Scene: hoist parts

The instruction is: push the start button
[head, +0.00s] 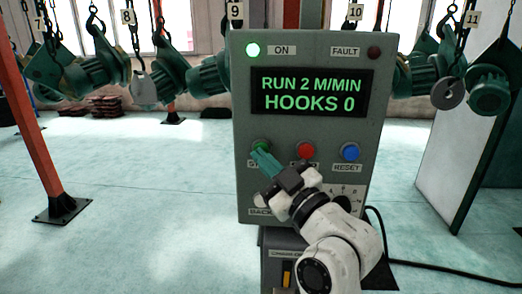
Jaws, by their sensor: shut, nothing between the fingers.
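The grey control box (245,110) stands in the middle of the head view. The green start button (260,145) is at its left, with its label mostly hidden behind my gripper. My gripper (258,154) is shut and empty, with its teal fingertips at the lower edge of the green button. I cannot tell whether they touch it. The display (312,94) reads "RUN 2 M/MIN HOOKS 0".
A red button (306,150) and a blue RESET button (350,151) sit to the right of the green one. A partly hidden dial (346,196) is below. Hoist parts (170,75) hang behind on numbered hooks. A black cable (440,268) runs along the floor at right.

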